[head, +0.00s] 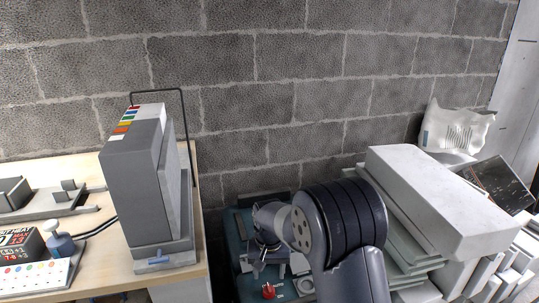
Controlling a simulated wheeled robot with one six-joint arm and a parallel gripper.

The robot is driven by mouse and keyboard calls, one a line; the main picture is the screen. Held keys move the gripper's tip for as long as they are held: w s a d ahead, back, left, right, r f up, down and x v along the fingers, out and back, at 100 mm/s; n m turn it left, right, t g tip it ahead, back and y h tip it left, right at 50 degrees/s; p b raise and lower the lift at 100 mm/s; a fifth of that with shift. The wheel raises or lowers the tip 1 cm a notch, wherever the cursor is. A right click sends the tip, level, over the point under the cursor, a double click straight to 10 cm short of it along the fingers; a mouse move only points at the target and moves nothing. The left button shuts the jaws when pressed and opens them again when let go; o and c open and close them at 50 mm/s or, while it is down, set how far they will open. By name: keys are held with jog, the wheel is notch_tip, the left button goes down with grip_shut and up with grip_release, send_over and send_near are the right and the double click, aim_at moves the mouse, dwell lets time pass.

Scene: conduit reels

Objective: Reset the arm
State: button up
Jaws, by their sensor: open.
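My gripper (262,270) is in the lower middle of the head view, beyond the bent dark links of my arm. It points down over a teal surface (237,246) on which a small red knob-like thing (268,291) shows. Its jaws are open, and I see nothing held between them. The fingers look small and partly dark, so I cannot tell whether they touch anything.
A tall grey box (140,185) with coloured labels stands on a wooden table (105,220) at left. A white box (435,195) lies on stacked panels at right, with a crumpled white bag (455,130) behind. A grey block wall (270,75) closes the back.

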notch_tip(320, 180, up, 4)
jog(key=shift+f+p, duration=0.2)
jog(key=shift+p, duration=0.1)
